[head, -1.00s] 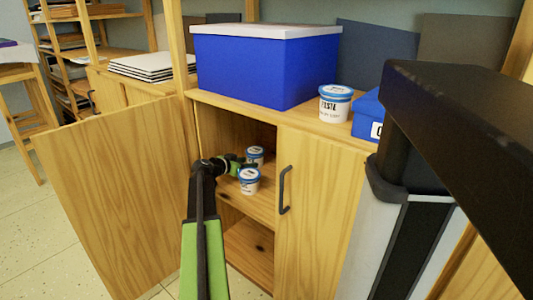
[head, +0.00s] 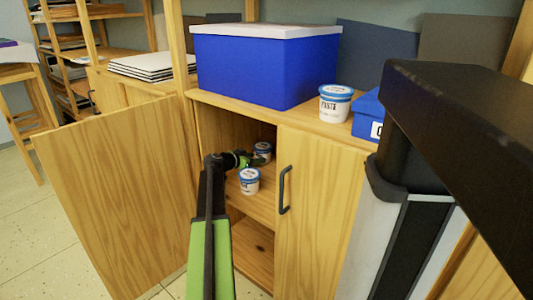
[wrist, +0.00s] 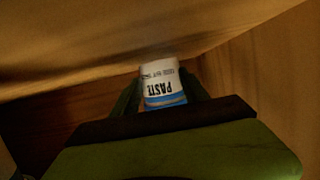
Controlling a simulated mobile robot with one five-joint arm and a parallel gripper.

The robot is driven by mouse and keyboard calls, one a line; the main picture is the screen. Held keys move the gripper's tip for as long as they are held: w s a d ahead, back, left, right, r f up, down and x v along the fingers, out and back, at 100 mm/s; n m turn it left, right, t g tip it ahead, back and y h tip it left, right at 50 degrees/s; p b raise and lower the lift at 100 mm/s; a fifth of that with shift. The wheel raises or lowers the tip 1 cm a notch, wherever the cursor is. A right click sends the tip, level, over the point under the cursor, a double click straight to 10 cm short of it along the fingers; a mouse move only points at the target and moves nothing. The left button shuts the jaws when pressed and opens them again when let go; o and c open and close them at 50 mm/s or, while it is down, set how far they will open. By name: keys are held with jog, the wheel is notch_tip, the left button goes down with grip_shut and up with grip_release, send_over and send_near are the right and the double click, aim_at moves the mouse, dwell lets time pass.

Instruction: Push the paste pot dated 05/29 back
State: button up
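A white paste pot with a blue lid (head: 263,148) stands deep on the upper inner shelf of the open cabinet. In the wrist view the pot (wrist: 160,78) appears upside down with "PASTE" on it; the small date line is too blurred to read. My gripper (head: 247,160) reaches in from the left, and its fingers (wrist: 160,90) lie close along both sides of this pot, seemingly shut on it. A second similar pot (head: 249,180) stands nearer the shelf's front edge, apart from the gripper; its date is also unreadable.
The left cabinet door (head: 118,190) is swung open; the right door (head: 315,205) is shut. A larger paste tub (head: 335,103) and a blue box with a white lid (head: 265,65) stand on top. The lower compartment (head: 252,250) looks empty.

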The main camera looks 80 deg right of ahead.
jog(key=shift+s+d, duration=0.45)
jog(key=shift+d, duration=0.15)
jog(key=shift+s+d, duration=0.4)
jog(key=shift+d, duration=0.2)
jog(key=shift+w+a+f, duration=0.1)
jog(key=shift+w+a, duration=0.4)
jog(key=shift+a, duration=0.2)
jog(key=shift+w+a+f, duration=0.1)
jog(key=shift+w+a, duration=0.4)
jog(key=shift+a, duration=0.15)
jog(key=shift+w+a+r+p, duration=0.15)
jog(key=shift+a+r+p, duration=0.1)
jog(key=shift+r+p, duration=0.55)
jog(key=shift+w+a+r+p, duration=0.15)
jog(key=shift+a+r+p, duration=0.1)
jog(key=shift+r+p, duration=0.5)
jog(key=shift+w+a+r+p, duration=0.15)
jog(key=shift+a+r+p, duration=0.1)
jog(key=shift+r+p, duration=0.55)
jog(key=w+a, duration=0.6)
jog(key=a, duration=0.3)
jog(key=w+a, duration=0.6)
jog(key=a, duration=0.4)
jog(key=shift+w, duration=0.1)
